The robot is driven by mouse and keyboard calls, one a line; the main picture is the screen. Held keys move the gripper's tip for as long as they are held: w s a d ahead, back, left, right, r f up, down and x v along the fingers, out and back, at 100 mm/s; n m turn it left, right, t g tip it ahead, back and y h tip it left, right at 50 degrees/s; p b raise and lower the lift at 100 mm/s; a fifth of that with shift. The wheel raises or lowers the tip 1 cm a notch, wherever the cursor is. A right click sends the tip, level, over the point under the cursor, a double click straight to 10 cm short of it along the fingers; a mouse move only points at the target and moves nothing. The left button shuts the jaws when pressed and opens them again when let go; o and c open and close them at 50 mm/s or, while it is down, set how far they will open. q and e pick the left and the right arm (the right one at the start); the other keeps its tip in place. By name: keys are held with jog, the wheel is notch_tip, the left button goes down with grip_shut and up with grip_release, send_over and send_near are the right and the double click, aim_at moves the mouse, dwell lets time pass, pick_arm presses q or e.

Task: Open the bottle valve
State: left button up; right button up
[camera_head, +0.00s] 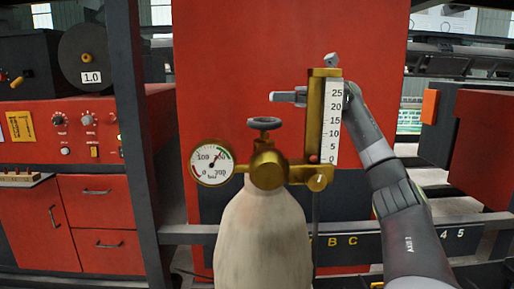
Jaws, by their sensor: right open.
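The gas bottle (262,235) stands upright in the middle, pale and cream-coloured. On its top sits a brass valve body with a dark round handwheel (265,123), the bottle valve. A round pressure gauge (211,163) is on its left; its needle points up and to the right. A brass flowmeter (333,120) with a white scale from 0 to 25 stands on its right, with a small red ball near the 0 mark. My right gripper (302,79) is open, above and right of the handwheel and apart from it. The flowmeter partly hides the gripper. My left gripper is out of view.
A red welding machine with a wire spool (84,57) and red drawers (100,217) stands at the left. Dark metal posts (137,140) and a red panel (240,60) are behind the bottle. An orange box (430,106) is at the right. The space above the handwheel is clear.

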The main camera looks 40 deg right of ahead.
jog(key=s+d+f+m+t+b, duration=0.3)
jog(key=d+f+m+t+b, duration=0.15)
jog(key=b, duration=0.25)
pick_arm(q)
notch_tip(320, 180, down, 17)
jog(key=b, duration=0.8)
pick_arm(e)
jog(key=m+t+h+p, duration=0.3)
jog(key=t+h, duration=0.1)
jog(key=t, duration=0.3)
send_near(256, 121)
jog(key=x, duration=0.2)
jog(key=shift+n+g, duration=0.25)
jog(key=p+x, duration=0.6)
jog(key=shift+w, duration=0.25)
pick_arm(q)
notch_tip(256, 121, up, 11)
jog(key=p, duration=0.2)
pick_arm(e)
jog(key=shift+f+x, duration=0.2)
jog(key=shift+x, duration=0.7)
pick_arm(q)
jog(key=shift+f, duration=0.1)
